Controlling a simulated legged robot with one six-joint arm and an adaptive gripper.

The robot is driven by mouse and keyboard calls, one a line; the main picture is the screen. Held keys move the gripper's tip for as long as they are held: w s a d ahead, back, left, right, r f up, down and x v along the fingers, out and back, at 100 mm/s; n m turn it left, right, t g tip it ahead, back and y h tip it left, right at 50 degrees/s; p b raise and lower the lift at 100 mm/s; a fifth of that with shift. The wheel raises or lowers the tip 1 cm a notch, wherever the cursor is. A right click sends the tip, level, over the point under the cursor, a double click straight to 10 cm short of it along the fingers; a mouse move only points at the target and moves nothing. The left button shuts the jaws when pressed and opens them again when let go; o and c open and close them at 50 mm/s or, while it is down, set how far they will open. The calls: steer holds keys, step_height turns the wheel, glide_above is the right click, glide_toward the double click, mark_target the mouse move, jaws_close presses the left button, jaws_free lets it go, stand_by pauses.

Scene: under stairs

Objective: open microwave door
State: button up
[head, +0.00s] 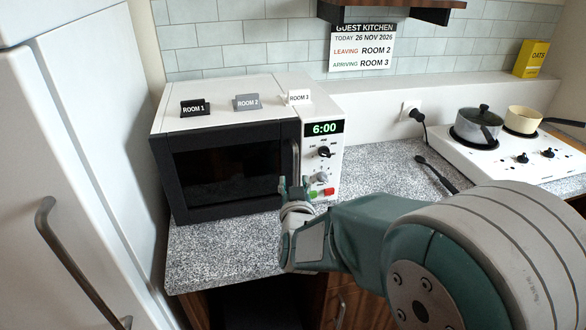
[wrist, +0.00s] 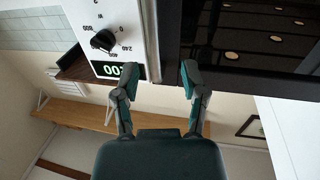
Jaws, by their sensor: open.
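The white microwave (head: 235,100) stands on the speckled counter, its dark door (head: 225,170) shut. A vertical grey handle (head: 295,158) runs along the door's right edge. My gripper (head: 293,184) is open in front of the handle's lower end in the head view. The wrist view is turned upside down. There, my open fingers (wrist: 154,82) are spread on either side of the strip between the control panel (wrist: 112,32) and the dark door (wrist: 260,45). Nothing is visibly held. I cannot tell whether a finger touches the handle.
Three room cards stand on the microwave: black (head: 195,108), grey (head: 247,102) and white (head: 298,97). A white fridge (head: 75,190) is close on the left. A hob (head: 520,145) with two pots is at right. A dark utensil (head: 437,174) lies on the counter (head: 380,165).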

mark_target(296, 170)
steer(key=w, duration=0.5)
steer(key=shift+d, duration=0.3)
steer(key=shift+w+a, duration=0.1)
steer(key=shift+w, duration=0.2)
steer(key=shift+a, duration=0.1)
steer(key=shift+a, duration=0.1)
steer(key=c, duration=0.4)
jaws_close()
